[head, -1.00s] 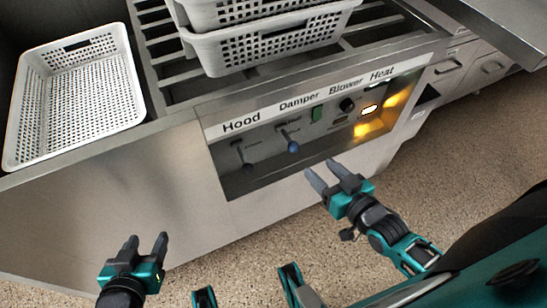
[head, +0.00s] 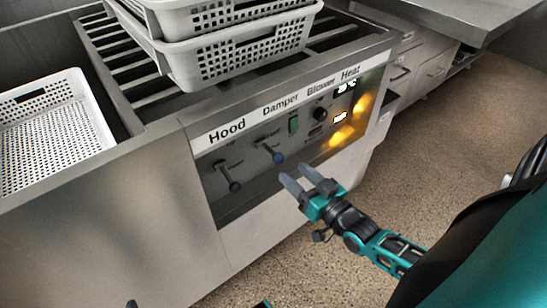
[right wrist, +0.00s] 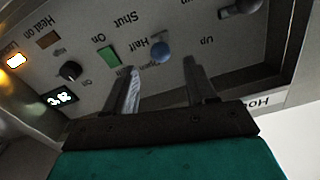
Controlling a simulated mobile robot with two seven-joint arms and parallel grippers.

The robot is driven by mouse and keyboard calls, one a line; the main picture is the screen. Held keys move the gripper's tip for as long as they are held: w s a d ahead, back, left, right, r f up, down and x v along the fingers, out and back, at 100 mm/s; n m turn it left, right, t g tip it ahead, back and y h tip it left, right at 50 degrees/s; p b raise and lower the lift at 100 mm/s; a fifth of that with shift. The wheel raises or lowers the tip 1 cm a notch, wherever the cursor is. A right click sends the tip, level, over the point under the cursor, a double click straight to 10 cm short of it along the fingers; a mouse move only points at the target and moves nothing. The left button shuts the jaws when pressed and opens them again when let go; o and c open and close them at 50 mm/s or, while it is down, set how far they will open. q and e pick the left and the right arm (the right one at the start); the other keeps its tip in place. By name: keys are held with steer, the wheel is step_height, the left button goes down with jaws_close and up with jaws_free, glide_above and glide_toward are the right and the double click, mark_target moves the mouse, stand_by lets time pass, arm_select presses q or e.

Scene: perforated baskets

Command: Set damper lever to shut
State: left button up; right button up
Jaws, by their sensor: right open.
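The damper lever (head: 278,157) has a blue ball knob and sits under the "Damper" label on the control panel. In the head view it points down and to the right from its pivot. In the upside-down right wrist view the blue knob (right wrist: 161,52) is near the "Half" marking, with "Shut" printed farther off. My right gripper (head: 299,178) is open and empty, just below and to the right of the knob. In the wrist view the knob appears between its fingers (right wrist: 162,66), not visibly touched. Only a dark tip of my left gripper (head: 131,304) shows at the bottom edge.
The dark-knobbed hood lever (head: 235,187) is left of the damper lever. A green switch (head: 293,124), a black knob (head: 320,114) and lit displays are to the right. White perforated baskets (head: 240,58) stand on the slatted top, and another basket (head: 98,120) is at left.

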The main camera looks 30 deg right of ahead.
mark_target(274, 153)
steer(key=w, duration=0.3)
steer(key=w+b, duration=0.1)
steer(key=w, duration=0.2)
steer(key=w+b, duration=0.1)
steer(key=w, duration=0.2)
steer(key=shift+a, duration=0.4)
steer(key=shift+c, duration=0.4)
jaws_close()
